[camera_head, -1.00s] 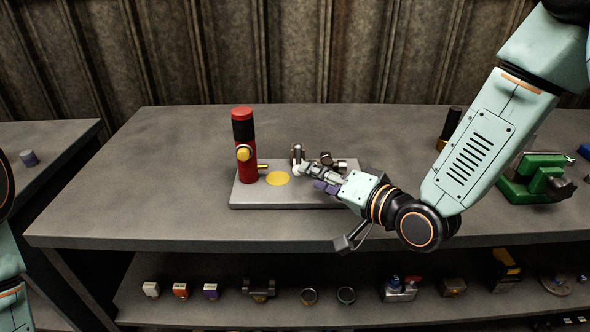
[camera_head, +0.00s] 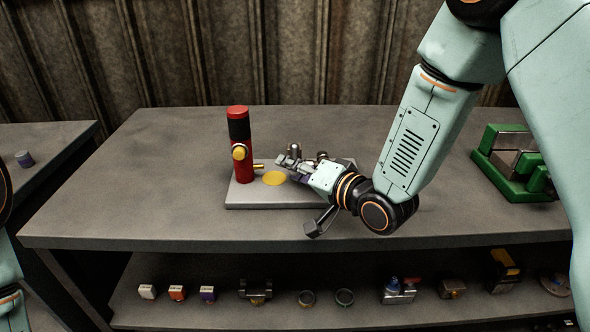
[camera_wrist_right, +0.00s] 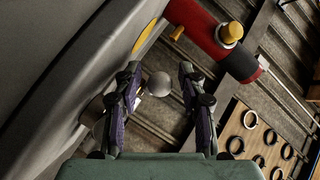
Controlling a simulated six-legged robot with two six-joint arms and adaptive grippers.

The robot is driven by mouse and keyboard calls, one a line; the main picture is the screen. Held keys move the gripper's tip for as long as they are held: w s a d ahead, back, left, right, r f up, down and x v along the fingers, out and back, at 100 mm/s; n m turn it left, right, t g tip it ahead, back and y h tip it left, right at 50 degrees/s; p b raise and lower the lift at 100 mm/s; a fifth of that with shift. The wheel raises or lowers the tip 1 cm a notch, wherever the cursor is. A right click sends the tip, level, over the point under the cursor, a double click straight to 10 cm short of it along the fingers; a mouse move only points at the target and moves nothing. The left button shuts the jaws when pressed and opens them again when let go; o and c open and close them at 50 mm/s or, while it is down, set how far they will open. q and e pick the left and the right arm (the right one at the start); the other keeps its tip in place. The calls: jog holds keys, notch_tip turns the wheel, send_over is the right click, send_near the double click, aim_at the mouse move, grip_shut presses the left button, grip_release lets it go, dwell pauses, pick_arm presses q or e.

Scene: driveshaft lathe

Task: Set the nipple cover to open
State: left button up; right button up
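A grey plate (camera_head: 262,199) on the bench carries an upright red and black cylinder (camera_head: 242,160) with a yellow knob (camera_head: 239,152) and a short yellow nozzle. A yellow disc (camera_head: 274,178) lies beside it. Small metal fittings (camera_head: 294,149) stand behind my right gripper (camera_head: 284,163), partly hidden. I cannot tell which part is the nipple cover. In the right wrist view my right gripper (camera_wrist_right: 159,76) is open, with a grey ball (camera_wrist_right: 159,84) showing between its fingers and a gap on both sides. The red cylinder (camera_wrist_right: 205,35) lies beyond the fingertips. My left gripper is out of view.
A green device (camera_head: 515,165) stands at the right of the bench. The shelf below holds small boxes, rings (camera_head: 344,297) and other parts. The bench top left of the plate is clear.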

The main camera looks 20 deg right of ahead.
grip_shut()
dwell(0.4)
